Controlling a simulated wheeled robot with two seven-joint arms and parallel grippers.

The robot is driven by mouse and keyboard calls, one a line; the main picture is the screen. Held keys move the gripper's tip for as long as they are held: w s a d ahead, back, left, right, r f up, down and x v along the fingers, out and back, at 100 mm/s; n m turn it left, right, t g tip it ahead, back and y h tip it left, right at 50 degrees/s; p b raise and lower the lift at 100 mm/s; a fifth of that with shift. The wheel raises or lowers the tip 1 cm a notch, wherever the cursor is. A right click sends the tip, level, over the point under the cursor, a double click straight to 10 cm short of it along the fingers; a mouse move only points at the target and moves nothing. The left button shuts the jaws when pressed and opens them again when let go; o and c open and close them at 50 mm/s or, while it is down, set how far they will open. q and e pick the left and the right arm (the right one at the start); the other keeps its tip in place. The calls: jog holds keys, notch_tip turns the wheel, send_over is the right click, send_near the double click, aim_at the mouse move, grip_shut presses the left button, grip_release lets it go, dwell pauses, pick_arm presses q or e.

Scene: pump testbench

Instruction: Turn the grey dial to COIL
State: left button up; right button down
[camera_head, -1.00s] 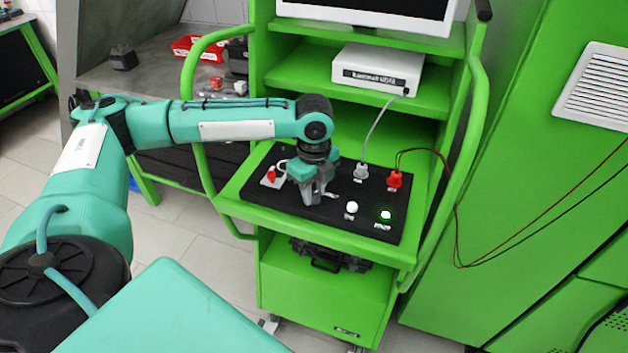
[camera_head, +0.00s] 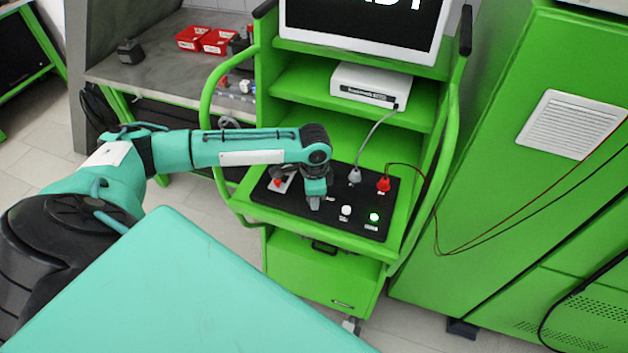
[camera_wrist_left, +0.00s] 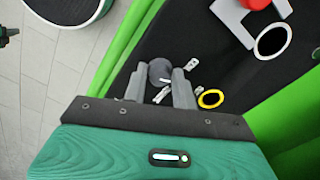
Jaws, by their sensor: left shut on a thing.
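The grey dial (camera_wrist_left: 160,72) shows in the left wrist view as a dark grey round knob with a white mark, set on the black panel. My left gripper (camera_wrist_left: 163,80) has its two grey fingers on either side of the dial and is shut on it. Small white label plates lie around the dial; their lettering is too small to read. In the head view my left gripper (camera_head: 315,200) points down onto the black panel (camera_head: 370,224) and hides the dial.
A red switch (camera_head: 278,183), a grey plug (camera_head: 354,175), a red plug (camera_head: 383,184), a white button (camera_head: 346,210) and a lit green button (camera_head: 374,216) surround the gripper. Green side rails (camera_head: 207,110) flank the cart. A cable runs up to the white box (camera_head: 369,84).

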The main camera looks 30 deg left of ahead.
pick_arm(q)
jog(key=shift+n+p, duration=1.9)
pick_arm(e)
jog(key=shift+r, duration=2.4)
pick_arm(q)
jog(key=o, duration=1)
jog(key=shift+c, duration=0.2)
jog(key=shift+r, duration=0.1)
jog(key=shift+w+r, duration=0.1)
jog(key=shift+r, duration=0.2)
notch_tip(320, 180, up, 13)
jog(key=b, duration=0.4)
jog(key=shift+b, duration=0.3)
pick_arm(e)
jog(key=shift+f, duration=2.25)
pick_arm(q)
jog(key=shift+f, duration=0.1)
